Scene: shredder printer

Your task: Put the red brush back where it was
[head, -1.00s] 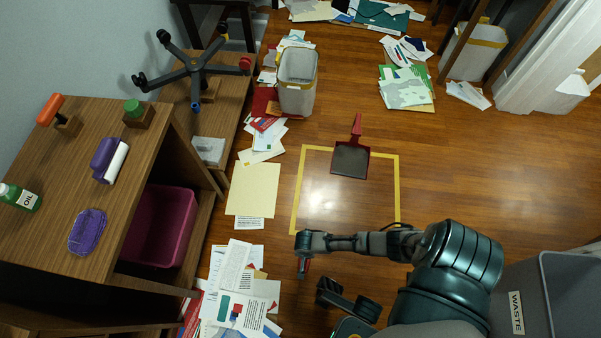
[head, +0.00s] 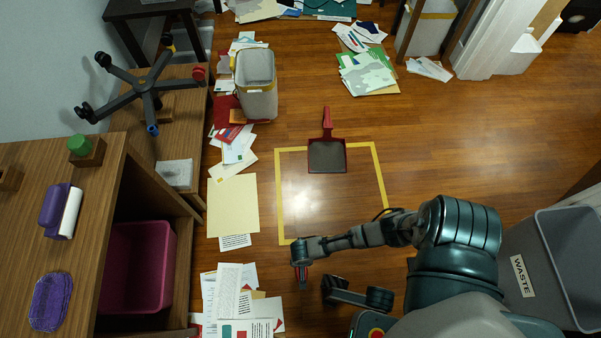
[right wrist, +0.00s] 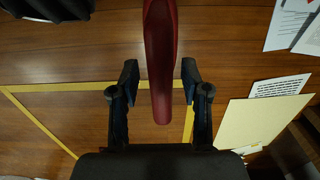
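My right gripper (right wrist: 160,85) has its fingers on both sides of the red brush's handle (right wrist: 162,60) in the right wrist view. A red dustpan (head: 327,157) with a dark pan lies at the far edge of the yellow tape square (head: 380,185) on the floor, beyond the gripper. My left gripper is not in view.
A wooden cabinet (head: 90,165) and a magenta bin (head: 137,268) stand at left. Papers (head: 233,205) litter the floor beside a grey bin (head: 256,85). A waste bin (head: 550,265) stands at right. Open floor (head: 450,150) lies at centre right.

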